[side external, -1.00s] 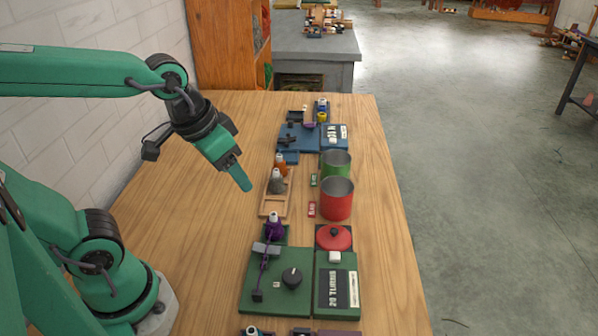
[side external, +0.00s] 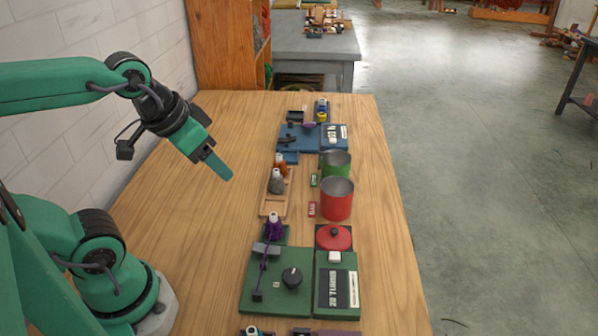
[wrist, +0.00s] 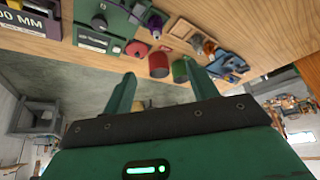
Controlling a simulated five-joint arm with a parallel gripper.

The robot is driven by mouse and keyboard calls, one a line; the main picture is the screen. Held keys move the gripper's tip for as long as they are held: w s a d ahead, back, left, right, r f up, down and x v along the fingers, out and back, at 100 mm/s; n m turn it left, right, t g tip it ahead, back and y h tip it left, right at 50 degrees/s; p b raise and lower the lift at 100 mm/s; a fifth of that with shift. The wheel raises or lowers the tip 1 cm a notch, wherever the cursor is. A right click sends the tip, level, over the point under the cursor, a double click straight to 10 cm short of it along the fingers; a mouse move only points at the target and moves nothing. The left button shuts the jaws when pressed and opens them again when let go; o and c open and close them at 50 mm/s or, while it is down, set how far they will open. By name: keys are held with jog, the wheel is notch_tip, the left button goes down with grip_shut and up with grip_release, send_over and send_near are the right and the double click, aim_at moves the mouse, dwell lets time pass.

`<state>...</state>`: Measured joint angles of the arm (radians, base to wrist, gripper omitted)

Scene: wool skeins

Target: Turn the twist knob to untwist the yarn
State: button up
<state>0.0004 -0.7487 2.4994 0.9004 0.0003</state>
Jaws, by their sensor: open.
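A round black knob (side external: 292,277) with a pale pointer mark sits on a green board (side external: 275,300) in the near part of the bench; it also shows at the upper left of the wrist view (wrist: 99,22). A purple yarn cone (side external: 274,228) stands at the board's far end, and a dark strand (side external: 263,270) runs from there past a grey block to a small dark post. I cannot tell how twisted the strand is. My gripper (side external: 221,172) is open and empty, high above the bench, left of and well beyond the knob. Its two fingers (wrist: 161,72) are spread apart in the wrist view.
A green panel marked turns (side external: 323,288) and a red round button (side external: 333,238) are right of the knob. Red (side external: 337,202) and green (side external: 335,164) cups, a wooden cone rack (side external: 264,208) and a blue station (side external: 300,148) lie farther back.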

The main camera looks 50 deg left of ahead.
jog(key=shift+w, duration=0.1)
jog(key=m+g+y, duration=0.2)
jog(key=m+g, duration=0.4)
jog(key=g, duration=0.3)
send_near(292, 276)
jog(key=shift+w+d+f+m, duration=0.1)
jog(key=shift+d+f+m, duration=0.05)
jog(key=shift+f+m, duration=0.2)
jog(key=shift+f, duration=0.15)
jog(key=shift+x, duration=3.85)
jog(key=shift+c, duration=0.5)
jog(key=c, duration=0.9)
